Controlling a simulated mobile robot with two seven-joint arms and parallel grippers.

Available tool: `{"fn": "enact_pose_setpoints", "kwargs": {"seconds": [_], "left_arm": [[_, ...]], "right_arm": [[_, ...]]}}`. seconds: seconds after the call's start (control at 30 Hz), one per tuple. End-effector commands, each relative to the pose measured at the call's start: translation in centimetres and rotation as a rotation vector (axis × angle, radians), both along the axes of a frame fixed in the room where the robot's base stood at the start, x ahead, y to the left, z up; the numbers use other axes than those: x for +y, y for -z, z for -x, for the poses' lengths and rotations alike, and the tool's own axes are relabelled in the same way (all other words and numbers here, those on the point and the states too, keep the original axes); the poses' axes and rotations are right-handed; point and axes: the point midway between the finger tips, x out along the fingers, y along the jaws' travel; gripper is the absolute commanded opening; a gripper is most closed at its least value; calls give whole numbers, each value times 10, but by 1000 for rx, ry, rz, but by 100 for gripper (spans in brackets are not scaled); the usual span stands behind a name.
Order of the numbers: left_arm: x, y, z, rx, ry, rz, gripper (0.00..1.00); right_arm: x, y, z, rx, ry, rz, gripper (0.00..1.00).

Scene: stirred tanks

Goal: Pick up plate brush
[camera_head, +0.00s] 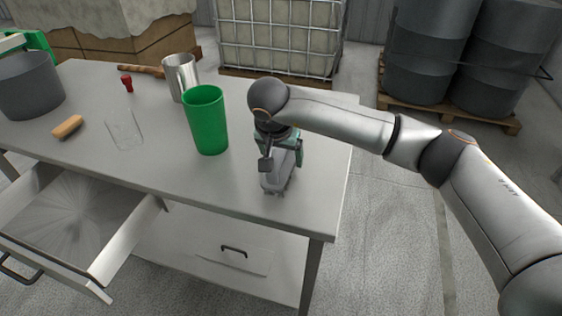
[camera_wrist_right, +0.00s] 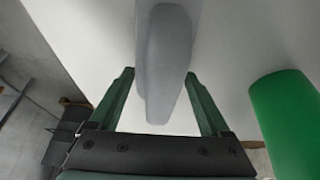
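A grey, long, rounded object (camera_head: 277,178), which I take to be the plate brush, is at the right end of the table. Its underside is not clear. My right gripper (camera_head: 281,150) is above it, pointing down, with the wrist hiding part of it. In the right wrist view the grey body (camera_wrist_right: 165,65) lies between the two green fingers (camera_wrist_right: 160,72). The fingers stand apart on either side, with narrow gaps along their length. Contact at the tips cannot be told. My left gripper is not in view.
A green cup (camera_head: 206,120) stands close left of the gripper. A steel jug (camera_head: 181,76), red item (camera_head: 127,84), clear glass piece (camera_head: 124,130), tan block (camera_head: 67,127) and grey pot (camera_head: 29,84) are farther left. A drawer (camera_head: 84,215) is open in front.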

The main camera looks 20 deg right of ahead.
Motion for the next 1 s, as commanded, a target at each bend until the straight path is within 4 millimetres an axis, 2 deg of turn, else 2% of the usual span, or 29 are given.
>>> {"fn": "enact_pose_setpoints", "kwargs": {"seconds": [0.07, 0.57, 0.83, 1.0], "left_arm": [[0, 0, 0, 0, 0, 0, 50], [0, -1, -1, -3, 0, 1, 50], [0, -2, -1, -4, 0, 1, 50], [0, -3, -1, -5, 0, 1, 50]], "right_arm": [[0, 0, 0, 0, 0, 0, 71], [0, 0, 0, 0, 0, 0, 14], [0, -2, 0, -1, 0, 0, 14], [0, -13, 0, -2, 1, -1, 14]]}}
